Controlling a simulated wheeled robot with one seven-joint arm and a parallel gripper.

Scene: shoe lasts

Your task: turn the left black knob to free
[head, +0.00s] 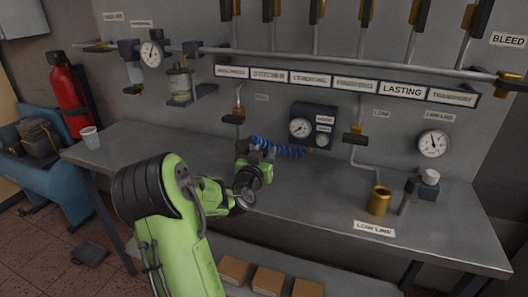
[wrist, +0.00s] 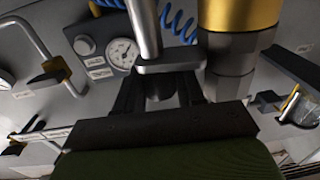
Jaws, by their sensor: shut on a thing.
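My gripper (head: 256,158) is at the back of the workbench in the head view, below the left black knob (head: 234,119) on its brass-fitted pipe. In the wrist view my gripper (wrist: 160,98) has its dark fingers closed around a grey metal piece (wrist: 160,88), mostly hidden between them. A silver rod with a flat end plate (wrist: 168,67) stands just beyond the fingers. A brass fitting with a dark hexagonal body (wrist: 230,62) is close on the right. Another black knob (head: 355,139) is on the pipe further right. I cannot tell the left knob's setting.
A gauge box (head: 312,125) and a blue coiled hose (head: 285,148) are right of my gripper. A brass cup (head: 379,200) stands on the workbench (head: 310,205). A paper cup (head: 90,137) is at its left end. The bench front is mostly clear.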

